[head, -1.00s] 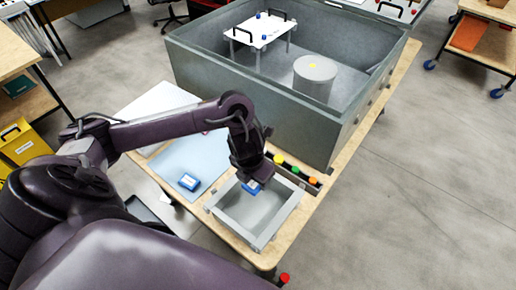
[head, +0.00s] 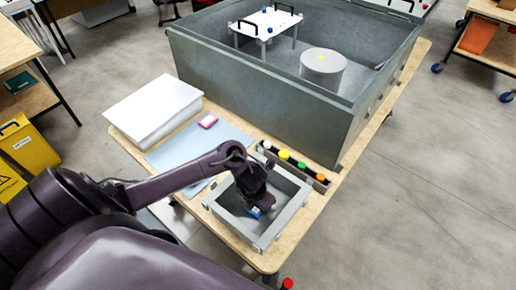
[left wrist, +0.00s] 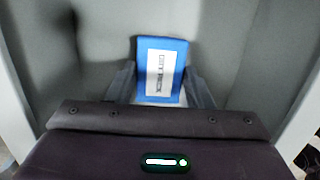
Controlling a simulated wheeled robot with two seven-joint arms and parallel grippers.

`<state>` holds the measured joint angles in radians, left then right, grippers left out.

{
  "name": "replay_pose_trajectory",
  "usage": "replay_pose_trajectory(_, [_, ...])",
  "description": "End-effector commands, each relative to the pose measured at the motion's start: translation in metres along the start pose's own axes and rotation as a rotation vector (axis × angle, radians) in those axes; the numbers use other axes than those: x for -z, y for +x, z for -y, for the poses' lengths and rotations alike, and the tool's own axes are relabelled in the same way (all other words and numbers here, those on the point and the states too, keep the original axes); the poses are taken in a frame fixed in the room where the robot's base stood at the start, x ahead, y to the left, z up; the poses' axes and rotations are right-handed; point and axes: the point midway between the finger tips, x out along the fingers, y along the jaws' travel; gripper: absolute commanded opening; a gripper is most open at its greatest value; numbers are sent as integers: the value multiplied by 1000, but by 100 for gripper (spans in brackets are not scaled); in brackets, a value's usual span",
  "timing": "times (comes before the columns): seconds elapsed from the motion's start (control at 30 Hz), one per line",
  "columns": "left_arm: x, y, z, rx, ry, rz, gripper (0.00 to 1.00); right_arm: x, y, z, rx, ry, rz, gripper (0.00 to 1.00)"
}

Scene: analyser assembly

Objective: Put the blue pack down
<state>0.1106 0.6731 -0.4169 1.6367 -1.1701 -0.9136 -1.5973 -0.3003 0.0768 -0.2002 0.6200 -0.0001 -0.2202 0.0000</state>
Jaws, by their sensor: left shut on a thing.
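The blue pack (head: 254,212) is in my left gripper (head: 257,207), low inside the grey open tray (head: 287,219). In the left wrist view the blue pack (left wrist: 161,62) shows its white printed label between the two fingers of the left gripper (left wrist: 160,85), which is shut on it. Grey tray floor and walls surround it there. I cannot tell whether the pack touches the tray floor. My right gripper is not in view.
A rack with coloured caps (head: 292,164) stands just behind the tray. A pink pack (head: 208,120) lies on the light blue mat (head: 178,150), beside a white box (head: 153,108). A large grey tub (head: 260,105) fills the back of the table.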

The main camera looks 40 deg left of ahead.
Motion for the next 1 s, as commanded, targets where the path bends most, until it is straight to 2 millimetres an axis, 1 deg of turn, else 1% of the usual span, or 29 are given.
replay_pose_trajectory(0.07, [0,3,0,0,1,1,24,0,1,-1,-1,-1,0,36])
replay_pose_trajectory(0.27, [0,3,0,0,2,2,24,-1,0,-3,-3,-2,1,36])
replay_pose_trajectory(0.4, [1,8,0,0,2,2,24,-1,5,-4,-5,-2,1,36])
replay_pose_trajectory(0.43, [0,6,0,0,2,1,49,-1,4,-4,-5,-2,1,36])
replay_pose_trajectory(0.57, [0,6,0,0,1,1,66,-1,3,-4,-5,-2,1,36])
replay_pose_trajectory(0.6, [0,6,0,0,1,1,68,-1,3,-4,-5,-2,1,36])
replay_pose_trajectory(0.87, [0,5,0,0,1,1,68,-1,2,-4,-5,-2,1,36])
replay_pose_trajectory(1.0, [-2,-6,0,0,1,5,68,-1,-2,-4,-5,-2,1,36])
